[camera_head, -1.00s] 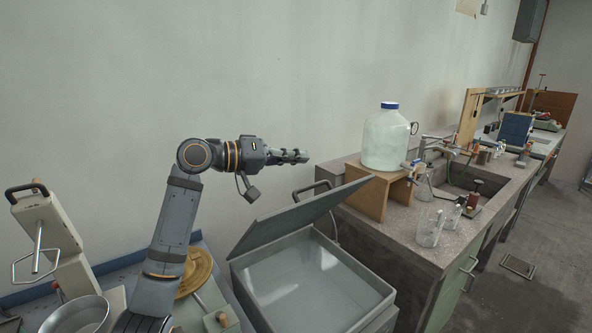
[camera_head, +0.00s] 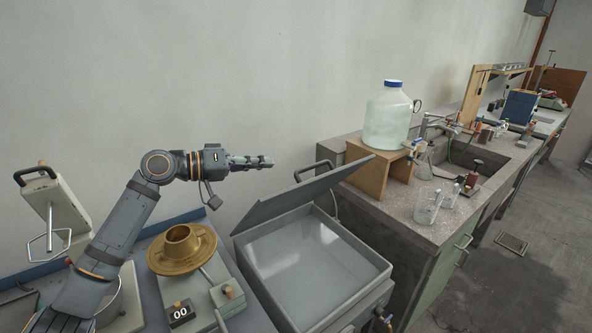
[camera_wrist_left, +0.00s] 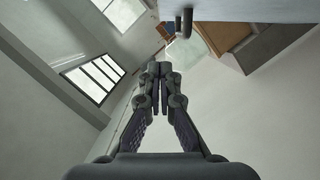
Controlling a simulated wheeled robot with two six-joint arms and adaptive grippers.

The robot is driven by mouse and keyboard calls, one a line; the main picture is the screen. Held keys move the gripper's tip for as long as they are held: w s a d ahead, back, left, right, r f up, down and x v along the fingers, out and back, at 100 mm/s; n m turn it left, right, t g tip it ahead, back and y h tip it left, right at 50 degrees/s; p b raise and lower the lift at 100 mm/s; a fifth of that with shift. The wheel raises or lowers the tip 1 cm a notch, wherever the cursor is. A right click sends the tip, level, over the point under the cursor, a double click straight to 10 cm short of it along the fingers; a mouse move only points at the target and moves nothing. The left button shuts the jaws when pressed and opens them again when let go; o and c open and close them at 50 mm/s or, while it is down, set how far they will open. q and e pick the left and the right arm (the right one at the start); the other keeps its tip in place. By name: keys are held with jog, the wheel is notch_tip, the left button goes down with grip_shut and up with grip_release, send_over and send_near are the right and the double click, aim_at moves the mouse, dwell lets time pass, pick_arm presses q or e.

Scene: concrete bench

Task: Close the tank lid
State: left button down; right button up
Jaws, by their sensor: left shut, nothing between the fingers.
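The tank (camera_head: 268,305) is a grey metal box standing between the left-hand bench and the stone bench. Its flat grey lid (camera_head: 308,196) is hinged along the back and stands raised at a slant over the open basin, with a dark bar handle (camera_head: 314,168) at its upper far side. My left gripper (camera_head: 268,161) is shut and empty, to the left of the handle and above the lid in the head view, apart from both. In the left wrist view its closed fingers (camera_wrist_left: 159,90) point ahead, with a grey panel edge, possibly the lid, at the top. My right gripper is not in view.
A large glass bottle (camera_head: 387,120) with a blue cap stands on a wooden stand (camera_head: 371,177) right of the lid. Beakers (camera_head: 428,207) stand on the stone bench. A brass pot-shaped part (camera_head: 182,249) and a mixer (camera_head: 52,212) are at left. The wall is behind.

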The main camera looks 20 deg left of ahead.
pick_arm(q)
jog(key=p, duration=0.3)
send_over(297, 175)
jog(key=s+a, duration=0.1)
jog(key=s, duration=0.1)
jog(key=shift+w+a+f, duration=0.15)
jog(key=shift+f, duration=0.1)
jog(key=shift+s+d+f+p, duration=0.25)
jog(key=shift+d+f, duration=0.15)
jog(key=shift+f, duration=0.15)
jog(key=shift+s+d+f+p, duration=0.1)
jog(key=shift+s+d+f, duration=0.2)
jog(key=shift+f, duration=0.2)
jog(key=shift+s+d+f, duration=0.35)
jog(key=shift+s+f, duration=0.05)
jog(key=shift+d+f, duration=0.1)
